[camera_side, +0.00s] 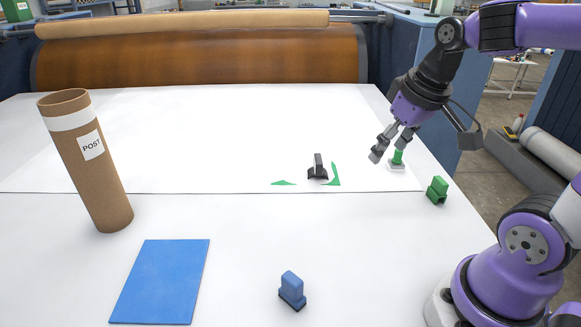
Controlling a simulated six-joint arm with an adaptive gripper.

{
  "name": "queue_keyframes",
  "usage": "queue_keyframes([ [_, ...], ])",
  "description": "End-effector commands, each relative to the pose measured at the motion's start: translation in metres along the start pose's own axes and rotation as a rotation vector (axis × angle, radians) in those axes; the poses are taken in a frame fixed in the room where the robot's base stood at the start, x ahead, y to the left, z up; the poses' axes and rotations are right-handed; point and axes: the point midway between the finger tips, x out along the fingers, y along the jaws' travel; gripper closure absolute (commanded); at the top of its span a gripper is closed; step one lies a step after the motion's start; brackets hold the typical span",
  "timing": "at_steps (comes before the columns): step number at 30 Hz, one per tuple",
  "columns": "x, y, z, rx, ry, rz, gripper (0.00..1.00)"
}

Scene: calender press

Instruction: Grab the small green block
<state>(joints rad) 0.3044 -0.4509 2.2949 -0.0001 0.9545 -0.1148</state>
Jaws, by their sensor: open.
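A small green piece (398,157) stands upright on a white base on the right of the white sheet, just below my gripper and partly hidden by a finger. A second green block (437,190), with a stepped shape, stands to the right and nearer, by the table's right edge. My gripper (388,152) is open and empty, tilted downward, with its fingers above and to the left of the upright green piece. I cannot tell whether a finger touches it.
A black clip-like block (318,169) stands between flat green corner marks (336,175). A blue block (292,290) and blue mat (160,282) lie in front. A tall cardboard tube (88,165) leans at left. The roller (190,60) spans the back.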

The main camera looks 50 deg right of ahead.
Motion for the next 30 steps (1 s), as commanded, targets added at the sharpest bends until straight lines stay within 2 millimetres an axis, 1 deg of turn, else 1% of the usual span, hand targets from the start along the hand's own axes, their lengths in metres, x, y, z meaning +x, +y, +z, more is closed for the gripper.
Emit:
queue_keyframes([
  [1,0.009,0.028,-0.005,0.071,-0.059,0.027,0.33],
  [4,0.025,0.082,-0.005,0.188,-0.161,0.055,0.33],
  [5,0.03,0.098,-0.003,0.22,-0.189,0.058,0.33],
  [6,0.036,0.118,0.003,0.262,-0.223,0.059,0.33],
  [9,0.049,0.159,0.019,0.349,-0.288,0.052,0.33],
  [12,0.057,0.184,0.033,0.404,-0.326,0.042,0.33],
  [16,0.067,0.196,0.044,0.432,-0.346,0.034,0.33],
  [22,0.097,0.194,0.055,0.432,-0.349,0.032,0.33],
  [28,0.115,0.193,0.061,0.432,-0.346,0.034,0.33],
  [30,0.124,0.191,0.065,0.432,-0.348,0.033,0.33],
])
